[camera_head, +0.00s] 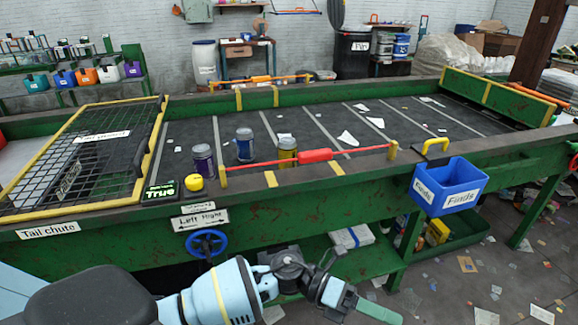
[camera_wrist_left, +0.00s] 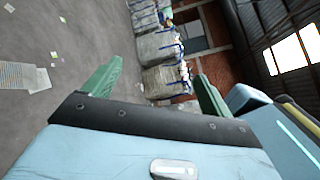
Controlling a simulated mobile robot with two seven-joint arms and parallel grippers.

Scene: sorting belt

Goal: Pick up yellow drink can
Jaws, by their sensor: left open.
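The yellow drink can (camera_head: 287,147) stands upright on the dark belt (camera_head: 300,124), close to the near rim. A red cord handle passes in front of its lower part. A blue can (camera_head: 245,146) and a purple can (camera_head: 203,158) stand to its left. My left gripper (camera_head: 382,312) is low in front of the sorting table, below and right of the yellow can and well apart from it. In the left wrist view its green fingers (camera_wrist_left: 158,70) are spread with nothing between them; no can shows there. My right gripper is not in view.
A red-handled cord (camera_head: 316,156) runs along the near rim. A blue Finds bin (camera_head: 449,187) hangs on the front right. A yellow-framed mesh guard (camera_head: 82,155) covers the left end. White scraps (camera_head: 347,138) lie on the belt; the belt right of the can is otherwise mostly clear.

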